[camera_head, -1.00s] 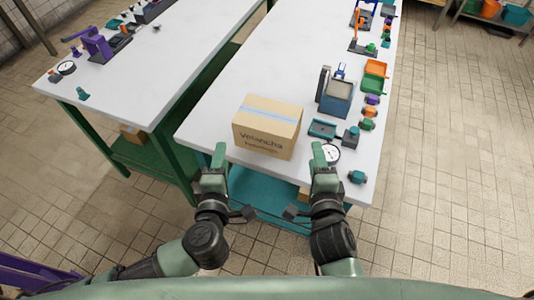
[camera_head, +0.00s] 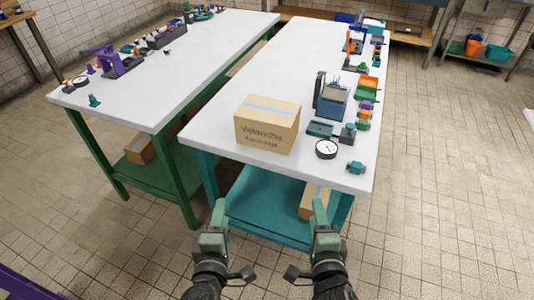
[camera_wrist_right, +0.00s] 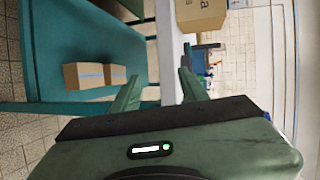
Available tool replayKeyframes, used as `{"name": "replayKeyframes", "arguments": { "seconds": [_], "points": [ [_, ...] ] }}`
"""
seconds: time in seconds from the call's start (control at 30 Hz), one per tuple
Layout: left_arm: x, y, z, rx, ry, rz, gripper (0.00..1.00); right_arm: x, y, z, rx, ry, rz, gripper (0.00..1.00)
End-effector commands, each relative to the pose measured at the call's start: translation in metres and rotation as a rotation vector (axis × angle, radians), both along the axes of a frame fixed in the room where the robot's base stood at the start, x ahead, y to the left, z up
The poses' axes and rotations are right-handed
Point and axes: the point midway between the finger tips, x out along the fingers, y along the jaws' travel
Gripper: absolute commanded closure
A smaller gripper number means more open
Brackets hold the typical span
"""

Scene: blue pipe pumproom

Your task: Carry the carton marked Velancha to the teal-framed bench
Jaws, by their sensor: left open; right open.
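The carton marked Velancha (camera_head: 267,125) is a brown box with a pale tape strip. It stands upright on the white top of the teal-framed bench (camera_head: 225,157), near its front edge. Part of it also shows at the top of the right wrist view (camera_wrist_right: 201,14). My left gripper (camera_head: 219,214) and my right gripper (camera_head: 320,213) are both open and empty. They are in front of the bench, apart from the carton, which lies beyond them.
A green-framed bench (camera_head: 150,112) stands to the left with a purple press (camera_head: 112,60). On the teal bench, a dial gauge (camera_head: 326,149), a blue-grey device (camera_head: 332,101) and small bins lie right of the carton. Cartons (camera_head: 313,201) sit on the lower shelf. Floor at right is clear.

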Motion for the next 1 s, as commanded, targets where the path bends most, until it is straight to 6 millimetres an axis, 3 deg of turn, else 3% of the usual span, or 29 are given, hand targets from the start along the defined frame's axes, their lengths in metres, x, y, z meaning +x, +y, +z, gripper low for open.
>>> {"name": "replayKeyframes", "arguments": {
  "seconds": [0.03,0.23,0.37,0.73,1.0],
  "points": [
    [0.0,0.0,-0.014,0.0,-0.001,0.0,0.56,0.0,0.0,-0.014,0.0,-0.001,0.0,0.56],
    [0.0,0.0,-0.023,0.0,-0.001,0.0,0.56,-0.003,0.0,-0.023,-0.001,0.0,0.0,0.56],
    [0.0,0.0,-0.022,0.0,0.0,0.0,0.56,-0.019,0.0,-0.017,-0.002,0.001,0.001,0.56],
    [0.0,0.0,-0.022,0.0,0.0,0.0,0.56,-0.092,0.0,0.008,0.0,0.004,0.0,0.56],
    [0.0,0.0,-0.022,0.0,0.0,0.0,0.56,-0.114,0.0,0.016,0.001,0.0,0.001,0.56]
  ]
}}
